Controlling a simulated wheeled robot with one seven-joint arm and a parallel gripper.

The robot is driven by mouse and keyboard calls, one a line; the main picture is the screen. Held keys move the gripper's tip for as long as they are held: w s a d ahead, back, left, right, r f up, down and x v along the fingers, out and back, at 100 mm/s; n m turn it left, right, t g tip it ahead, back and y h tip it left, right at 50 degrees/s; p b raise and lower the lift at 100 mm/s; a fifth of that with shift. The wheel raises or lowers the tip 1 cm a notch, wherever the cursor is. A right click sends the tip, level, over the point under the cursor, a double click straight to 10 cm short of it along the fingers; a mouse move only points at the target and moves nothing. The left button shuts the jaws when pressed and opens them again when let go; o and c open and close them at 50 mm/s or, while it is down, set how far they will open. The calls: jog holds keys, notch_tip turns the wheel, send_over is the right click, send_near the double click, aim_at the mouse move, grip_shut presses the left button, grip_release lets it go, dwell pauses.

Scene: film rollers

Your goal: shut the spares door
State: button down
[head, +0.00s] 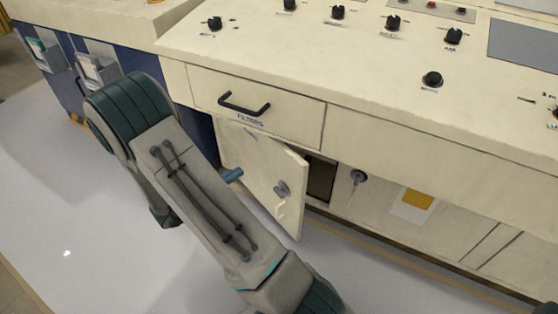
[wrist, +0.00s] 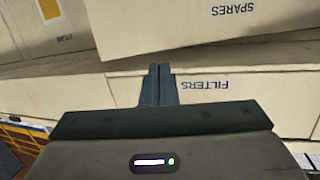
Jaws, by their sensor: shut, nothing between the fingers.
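The spares door (head: 262,172) is a cream panel low on the console, standing ajar. Its right edge is swung out, with a dark gap (head: 320,178) to its right. A grey latch (head: 283,189) is on its face. In the wrist view the door (wrist: 180,22) carries an upside-down SPARES label. My gripper (wrist: 160,72) is shut and empty. In the head view its bluish tips (head: 233,175) show beside the door's left part, mostly hidden by my arm. I cannot tell whether they touch the door.
The FILTERS drawer (head: 255,102), with a black handle (head: 244,104), is above the door and looks shut. A lock with a key (head: 358,178) and a yellow-and-white label (head: 415,202) are to the right. Knobs line the console top. The pale floor (head: 70,215) at left is clear.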

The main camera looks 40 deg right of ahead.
jog(key=s+g+h, duration=0.2)
jog(key=s, duration=0.1)
jog(key=m+b, duration=0.1)
jog(key=b, duration=0.3)
send_near(288, 154)
jog(key=d, duration=0.5)
jog(key=shift+d+f, duration=0.1)
jog(key=shift+d, duration=0.85)
jog(key=shift+w, duration=0.1)
jog(key=shift+d, duration=0.1)
